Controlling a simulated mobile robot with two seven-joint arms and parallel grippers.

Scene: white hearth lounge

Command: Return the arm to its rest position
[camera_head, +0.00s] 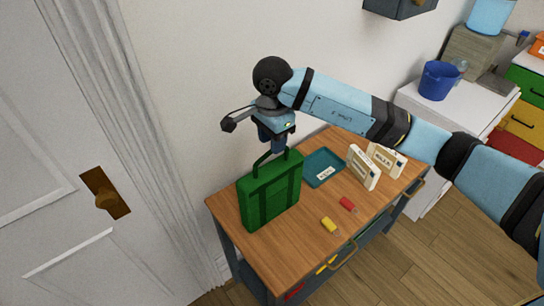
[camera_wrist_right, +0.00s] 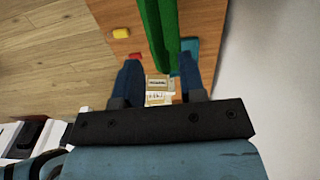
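My right arm reaches in from the right in the head view. Its right gripper (camera_head: 275,147) points down just above the handle of a green bag (camera_head: 270,200). The bag stands upright at the left end of a wooden-topped table (camera_head: 285,255). In the right wrist view, the two fingers of the right gripper (camera_wrist_right: 160,65) are wide apart, with part of the green bag (camera_wrist_right: 158,30) showing between and beyond them. Nothing is visibly gripped. Whether a finger touches the handle cannot be told. My left gripper is in neither view.
On the table are a teal tray (camera_head: 312,180) with a label, two white boxes (camera_head: 362,168), a yellow item (camera_head: 329,225) and a red item (camera_head: 348,204). A wall stands close behind the gripper. A door (camera_head: 60,200) is at left. A white cabinet with a blue bucket (camera_head: 438,82) is at right.

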